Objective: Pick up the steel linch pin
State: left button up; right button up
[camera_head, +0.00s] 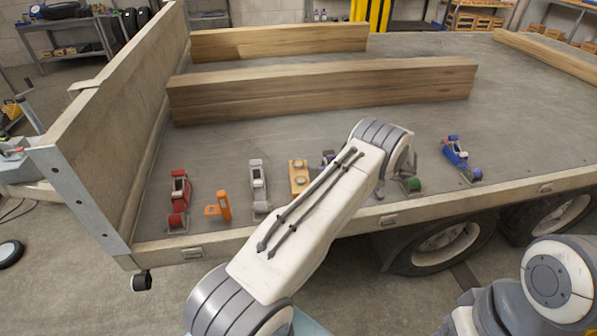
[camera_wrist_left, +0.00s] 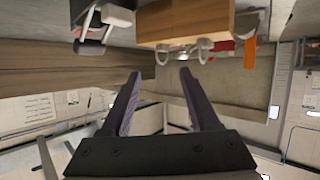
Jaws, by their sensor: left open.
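An orange-brown wooden block (camera_head: 299,177) stands on the trailer bed in the head view, with small pale round parts on it. In the left wrist view, the block (camera_wrist_left: 185,22) is at the top, and two pale rings (camera_wrist_left: 203,50) show at its lower edge. They look like linch pin rings; I cannot tell which is the steel one, and the pin shafts are not clear. My left gripper (camera_wrist_left: 161,72) is open and empty, its fingertips just short of the rings in the picture. In the head view my left arm largely hides this gripper. My right gripper is out of view.
Ratchet straps in red (camera_head: 179,200), grey (camera_head: 259,186), green (camera_head: 411,184) and blue (camera_head: 460,158) lie on the bed near an orange part (camera_head: 220,207). Wooden beams (camera_head: 320,88) lie behind. A side board (camera_head: 110,130) stands left.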

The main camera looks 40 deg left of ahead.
pick_arm(q)
send_near(297, 163)
jog(key=a, duration=0.1)
jog(key=x, duration=0.1)
jog(key=p+x, duration=0.1)
jog(key=x, duration=0.1)
jog(key=p+x, duration=0.1)
jog(key=shift+s+a+f, duration=0.2)
jog(key=shift+s+f, duration=0.1)
jog(key=shift+a+f, duration=0.2)
jog(key=shift+a, duration=0.1)
grip_shut()
